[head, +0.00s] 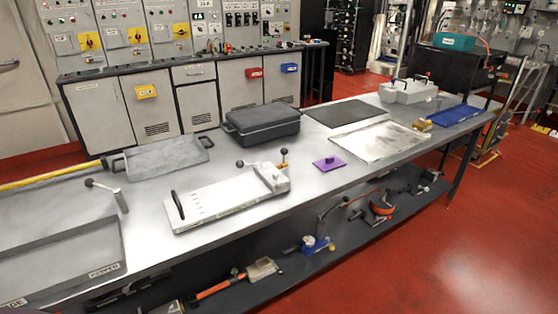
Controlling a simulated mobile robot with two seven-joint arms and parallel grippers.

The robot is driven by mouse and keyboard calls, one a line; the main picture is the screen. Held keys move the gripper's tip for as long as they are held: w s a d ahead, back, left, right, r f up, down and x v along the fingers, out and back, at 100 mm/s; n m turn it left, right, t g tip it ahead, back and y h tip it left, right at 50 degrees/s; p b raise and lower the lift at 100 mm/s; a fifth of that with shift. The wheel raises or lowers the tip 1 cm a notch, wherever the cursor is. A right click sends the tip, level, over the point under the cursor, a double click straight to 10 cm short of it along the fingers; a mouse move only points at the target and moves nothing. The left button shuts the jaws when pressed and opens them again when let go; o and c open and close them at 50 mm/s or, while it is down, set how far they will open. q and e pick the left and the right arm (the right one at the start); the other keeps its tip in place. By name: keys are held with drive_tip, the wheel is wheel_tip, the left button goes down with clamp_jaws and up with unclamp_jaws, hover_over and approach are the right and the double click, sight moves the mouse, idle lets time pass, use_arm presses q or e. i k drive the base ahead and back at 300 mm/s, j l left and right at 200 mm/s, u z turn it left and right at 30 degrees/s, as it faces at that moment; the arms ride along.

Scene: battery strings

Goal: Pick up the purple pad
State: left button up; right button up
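The purple pad (329,164) is a small flat square with a raised knob on top. It lies on the grey workbench (345,178), near the front edge, between a white fixture on its left and a metal sheet on its right. Nothing covers it. Neither of my grippers shows in the head view.
A white fixture (215,203) with upright handles stands left of the pad, and a flat metal sheet (377,141) lies to its right. A black lidded case (262,125) and a dark mat (345,114) are behind. A lower shelf (290,268) holds several tools.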

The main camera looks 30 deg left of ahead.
sight(327, 164)
drive_tip(key=u, duration=1.8)
drive_tip(key=i+l, duration=0.15)
drive_tip(key=i+l+u, duration=0.1)
drive_tip(key=l, duration=0.3)
drive_tip(key=i+l, duration=0.15)
drive_tip(key=l, duration=0.1)
